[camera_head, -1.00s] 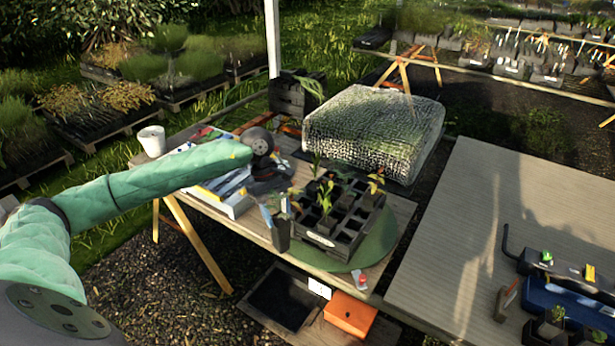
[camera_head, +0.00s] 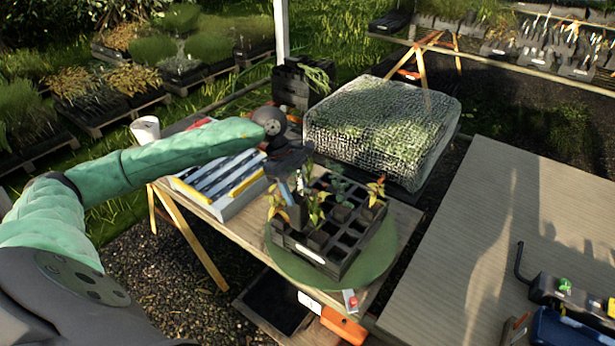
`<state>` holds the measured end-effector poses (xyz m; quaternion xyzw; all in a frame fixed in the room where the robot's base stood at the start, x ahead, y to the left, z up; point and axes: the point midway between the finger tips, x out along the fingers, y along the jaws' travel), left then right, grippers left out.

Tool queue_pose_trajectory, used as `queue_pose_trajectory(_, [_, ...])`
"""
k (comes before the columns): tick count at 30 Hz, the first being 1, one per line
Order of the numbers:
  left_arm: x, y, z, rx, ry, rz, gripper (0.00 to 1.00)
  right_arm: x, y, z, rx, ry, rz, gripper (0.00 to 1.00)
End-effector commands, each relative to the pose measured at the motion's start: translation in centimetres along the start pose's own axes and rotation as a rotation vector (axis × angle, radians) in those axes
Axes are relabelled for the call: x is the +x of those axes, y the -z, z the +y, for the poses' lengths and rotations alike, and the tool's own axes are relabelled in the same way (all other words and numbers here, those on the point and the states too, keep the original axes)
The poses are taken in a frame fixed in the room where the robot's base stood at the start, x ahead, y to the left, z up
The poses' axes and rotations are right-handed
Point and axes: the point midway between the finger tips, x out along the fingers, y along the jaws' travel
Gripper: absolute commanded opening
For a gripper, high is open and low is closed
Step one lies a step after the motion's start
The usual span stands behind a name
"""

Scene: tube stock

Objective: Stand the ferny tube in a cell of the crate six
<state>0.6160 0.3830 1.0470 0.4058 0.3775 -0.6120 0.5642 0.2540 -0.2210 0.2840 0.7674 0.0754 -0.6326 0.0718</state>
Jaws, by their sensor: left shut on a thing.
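The black crate (camera_head: 345,262), with a white label on its front wall, stands on a round green mat (camera_head: 383,262) on the wooden bench. Several planted tubes stand in its cells, and other cells are empty. My left gripper (camera_head: 296,187) is over the crate's near-left corner, pointing down. It is shut on a dark tube (camera_head: 297,214), which looks upright at that corner. Leaves and the gripper overlap there, so I cannot tell whether its base is inside a cell or which foliage belongs to it. My right gripper is not in view.
A white tray with dark and blue strips (camera_head: 222,183) lies left of the crate. A mesh-covered block (camera_head: 385,130) stands behind it. A white pot (camera_head: 146,129) is at the back left.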

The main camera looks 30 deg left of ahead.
Motion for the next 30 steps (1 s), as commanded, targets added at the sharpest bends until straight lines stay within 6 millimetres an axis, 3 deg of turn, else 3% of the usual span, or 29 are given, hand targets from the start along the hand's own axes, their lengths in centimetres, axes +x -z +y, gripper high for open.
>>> queue_pose_trajectory(30, [2.3, 0.9, -0.1, 0.001, 0.0, 0.001, 0.04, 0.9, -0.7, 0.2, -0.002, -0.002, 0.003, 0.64])
